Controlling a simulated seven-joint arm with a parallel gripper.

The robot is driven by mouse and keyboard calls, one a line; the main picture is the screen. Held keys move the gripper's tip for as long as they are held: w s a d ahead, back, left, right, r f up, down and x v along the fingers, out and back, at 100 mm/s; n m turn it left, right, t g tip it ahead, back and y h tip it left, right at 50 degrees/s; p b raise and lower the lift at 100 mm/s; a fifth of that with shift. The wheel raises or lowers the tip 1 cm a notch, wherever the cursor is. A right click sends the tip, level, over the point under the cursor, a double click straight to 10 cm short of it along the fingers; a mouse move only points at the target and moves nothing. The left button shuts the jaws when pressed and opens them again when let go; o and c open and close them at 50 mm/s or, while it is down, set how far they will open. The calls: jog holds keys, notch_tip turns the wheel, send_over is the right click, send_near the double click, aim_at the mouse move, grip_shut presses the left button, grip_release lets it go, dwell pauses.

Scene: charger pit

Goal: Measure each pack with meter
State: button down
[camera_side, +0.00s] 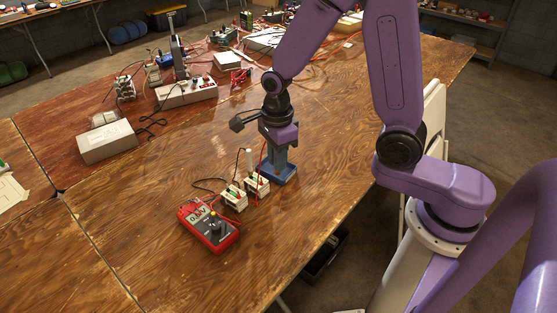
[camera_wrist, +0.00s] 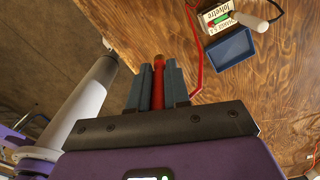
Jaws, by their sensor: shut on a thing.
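The red meter (camera_side: 208,226) lies on the wooden table, its display lit with digits too small to read surely. My gripper (camera_wrist: 158,68) is shut on a red probe (camera_wrist: 158,92), whose red lead hangs to the table.
A beige box (camera_side: 108,145) and a power strip (camera_side: 186,92) lie at the back left, with electronics beyond. The table right of the blue block is clear to its edge.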

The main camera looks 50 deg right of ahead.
jog(key=w+d+f, duration=0.4)
jog(key=w+f, duration=0.1)
jog(key=w, duration=0.5)
jog(key=shift+m, duration=0.3)
jog(key=shift+d+f, duration=0.15)
jog(key=shift+f, duration=2.6)
jog(key=shift+f, duration=0.95)
dwell(0.4)
jog(key=c, duration=0.7)
grip_release()
jog(key=shift+r, duration=3.75)
